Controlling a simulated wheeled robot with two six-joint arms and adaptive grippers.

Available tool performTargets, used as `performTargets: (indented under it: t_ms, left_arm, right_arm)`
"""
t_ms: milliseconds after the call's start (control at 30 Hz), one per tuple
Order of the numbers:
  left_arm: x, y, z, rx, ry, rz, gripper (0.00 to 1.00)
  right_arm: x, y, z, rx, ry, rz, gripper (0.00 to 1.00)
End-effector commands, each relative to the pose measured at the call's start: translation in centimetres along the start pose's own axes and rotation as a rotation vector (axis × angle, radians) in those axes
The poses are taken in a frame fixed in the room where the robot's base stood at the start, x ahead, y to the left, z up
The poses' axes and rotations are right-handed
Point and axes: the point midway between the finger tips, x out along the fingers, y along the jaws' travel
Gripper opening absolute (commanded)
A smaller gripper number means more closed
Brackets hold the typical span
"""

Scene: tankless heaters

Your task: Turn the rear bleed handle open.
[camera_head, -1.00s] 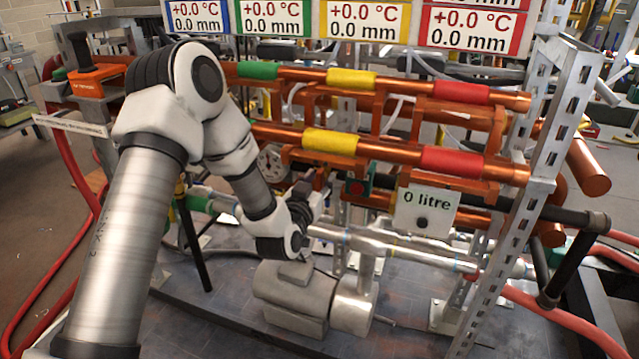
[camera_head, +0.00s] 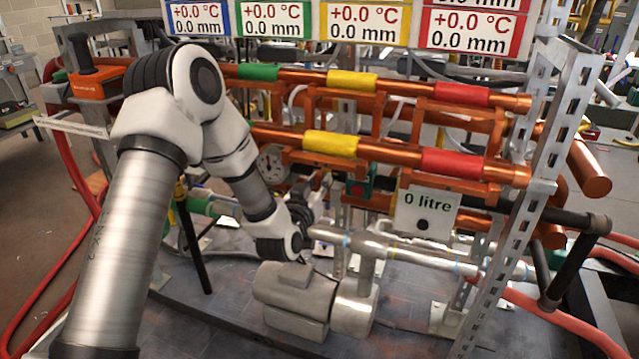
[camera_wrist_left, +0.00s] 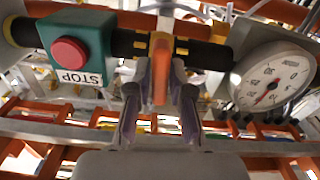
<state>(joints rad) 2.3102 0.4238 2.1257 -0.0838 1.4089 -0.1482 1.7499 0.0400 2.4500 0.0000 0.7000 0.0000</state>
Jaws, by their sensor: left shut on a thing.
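The handle is an orange upright lever (camera_wrist_left: 160,68) in the left wrist view, beside a dark horizontal pipe with a yellow fitting. My left gripper (camera_wrist_left: 160,88) has one finger on each side of this lever and is shut on it. In the head view my left gripper (camera_head: 311,196) reaches into the rig behind the grey pump, low under the copper pipes. The lever cannot be made out there, behind my wrist and the pipework. My right gripper does not show.
A green box with a red STOP button (camera_wrist_left: 69,52) sits left of the lever, and a round dial gauge (camera_wrist_left: 272,82) sits right. A grey pump (camera_head: 292,298) stands below my wrist. Copper pipes with coloured sleeves (camera_head: 330,143) and a slotted metal post (camera_head: 545,150) frame the rig.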

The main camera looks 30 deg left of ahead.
Motion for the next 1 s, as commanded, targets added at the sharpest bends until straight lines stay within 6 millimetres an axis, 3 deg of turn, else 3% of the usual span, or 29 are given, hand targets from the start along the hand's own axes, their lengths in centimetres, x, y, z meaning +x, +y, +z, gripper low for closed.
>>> performTargets:
  t_ms: [1000]
  left_arm:
    - [0.0, -0.6, 0.5, -0.921, 0.002, 0.0, 0.0]
  right_arm:
    - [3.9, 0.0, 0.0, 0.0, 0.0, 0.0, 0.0]
